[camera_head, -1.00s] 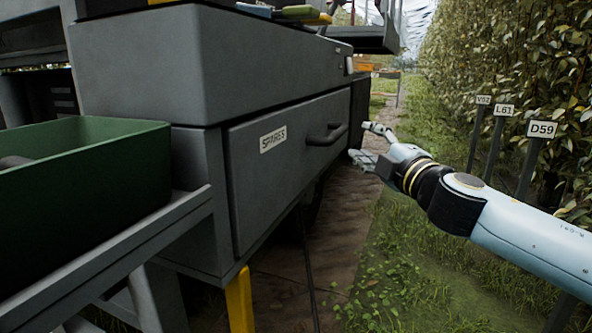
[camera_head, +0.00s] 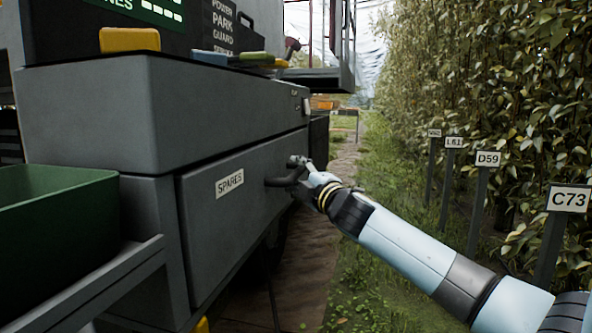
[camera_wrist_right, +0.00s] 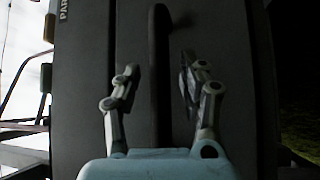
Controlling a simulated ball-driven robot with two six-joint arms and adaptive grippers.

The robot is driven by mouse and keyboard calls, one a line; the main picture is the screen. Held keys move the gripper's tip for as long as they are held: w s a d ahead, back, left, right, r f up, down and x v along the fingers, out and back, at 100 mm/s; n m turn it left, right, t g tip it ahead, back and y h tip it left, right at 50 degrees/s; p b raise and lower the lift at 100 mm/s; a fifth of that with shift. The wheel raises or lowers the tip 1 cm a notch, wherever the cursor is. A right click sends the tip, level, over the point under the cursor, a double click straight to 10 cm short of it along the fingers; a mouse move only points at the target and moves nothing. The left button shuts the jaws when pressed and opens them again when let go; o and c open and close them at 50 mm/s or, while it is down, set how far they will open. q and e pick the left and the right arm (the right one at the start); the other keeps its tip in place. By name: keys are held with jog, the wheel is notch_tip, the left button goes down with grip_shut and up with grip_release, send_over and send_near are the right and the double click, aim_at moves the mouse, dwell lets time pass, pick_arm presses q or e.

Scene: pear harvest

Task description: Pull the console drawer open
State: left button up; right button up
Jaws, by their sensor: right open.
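The console drawer (camera_head: 236,205) is a dark grey front with a white SPARES label (camera_head: 229,183). It looks closed, flush under the console body. Its dark bar handle (camera_head: 279,182) sticks out near the far end of the front. My right gripper (camera_head: 297,170) is at the handle, overlapping its far part in the head view. In the right wrist view, the handle (camera_wrist_right: 159,75) stands between the two open fingers of my right gripper (camera_wrist_right: 157,85), with a gap on each side. My left gripper is out of view.
A green crate (camera_head: 58,178) stands on a grey rail at the left. Tools (camera_head: 240,58) and a yellow block (camera_head: 130,39) lie on the console top. Row signs such as C73 (camera_head: 568,198) and a hedge line the right. Grass and a dirt path lie between.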

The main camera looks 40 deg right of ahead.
jog(key=shift+w, duration=0.15)
grip_shut()
dwell(0.4)
